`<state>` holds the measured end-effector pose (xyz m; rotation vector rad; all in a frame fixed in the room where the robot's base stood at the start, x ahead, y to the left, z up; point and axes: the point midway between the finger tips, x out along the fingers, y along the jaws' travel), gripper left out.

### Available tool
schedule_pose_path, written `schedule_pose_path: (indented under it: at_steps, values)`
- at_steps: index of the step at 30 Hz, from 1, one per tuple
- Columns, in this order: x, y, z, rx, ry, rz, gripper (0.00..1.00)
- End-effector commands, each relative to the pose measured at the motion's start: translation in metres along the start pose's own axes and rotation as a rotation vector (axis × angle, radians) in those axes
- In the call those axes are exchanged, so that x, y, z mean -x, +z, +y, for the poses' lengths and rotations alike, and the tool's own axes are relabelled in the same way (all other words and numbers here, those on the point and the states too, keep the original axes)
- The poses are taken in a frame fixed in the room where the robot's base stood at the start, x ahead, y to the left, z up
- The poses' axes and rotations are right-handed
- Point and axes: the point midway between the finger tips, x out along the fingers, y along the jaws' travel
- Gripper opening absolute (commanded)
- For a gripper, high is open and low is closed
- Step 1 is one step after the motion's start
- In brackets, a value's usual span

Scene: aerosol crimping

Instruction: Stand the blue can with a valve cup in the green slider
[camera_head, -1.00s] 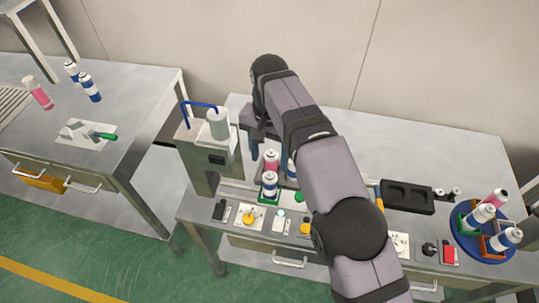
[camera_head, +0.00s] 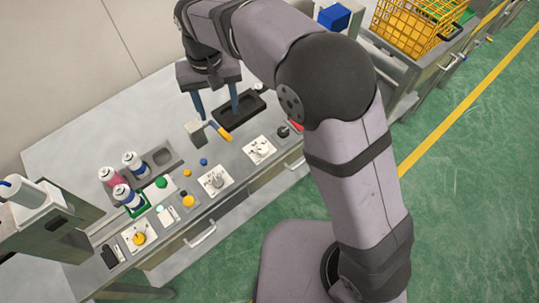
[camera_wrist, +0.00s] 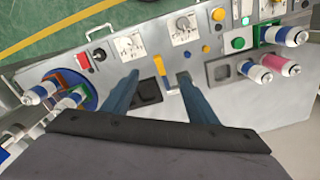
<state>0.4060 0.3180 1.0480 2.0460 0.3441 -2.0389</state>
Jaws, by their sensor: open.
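A blue can (camera_head: 123,194) with a white shoulder and a pale top stands upright in the green slider (camera_head: 139,210) on the bench; the can (camera_wrist: 290,36) and the slider (camera_wrist: 262,33) also show at the upper right of the wrist view. The valve cup is too small to make out. My gripper (camera_head: 218,115) is open and empty, well to the right of the can, above the bench near a black tray (camera_head: 252,102). In the wrist view its two fingers (camera_wrist: 158,76) are spread, with nothing between them.
A pink can (camera_head: 108,176) and another blue can (camera_head: 133,160) stand in a grey holder behind the slider. The press (camera_head: 40,215) stands left. A yellow-handled tool (camera_head: 218,131) lies below my gripper. A blue carousel (camera_wrist: 85,82) holds several cans.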

Motion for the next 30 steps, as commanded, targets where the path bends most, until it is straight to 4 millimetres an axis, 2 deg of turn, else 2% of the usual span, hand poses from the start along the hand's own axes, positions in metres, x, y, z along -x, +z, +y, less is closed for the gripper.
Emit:
schedule_pose_path:
  at_steps: [1,4,6,9,12,16,18,21,24,30]
  values:
    - [0.0,0.005,0.036,-0.038,0.0,-0.001,0.53]
    - [-0.005,0.024,0.095,-0.091,0.001,-0.001,0.53]
    - [-0.01,0.043,0.133,-0.129,0.001,-0.001,0.53]
    - [-0.018,0.078,0.18,-0.181,0.002,0.0,0.53]
    - [-0.028,0.117,0.215,-0.23,0.002,0.0,0.53]
    - [-0.042,0.165,0.243,-0.281,0.003,0.0,0.53]
    - [-0.048,0.185,0.251,-0.301,0.003,0.0,0.53]
    - [-0.054,0.206,0.258,-0.321,0.003,-0.001,0.53]
    - [-0.059,0.218,0.26,-0.331,0.003,-0.002,0.53]
    - [-0.06,0.223,0.261,-0.334,0.003,-0.003,0.53]
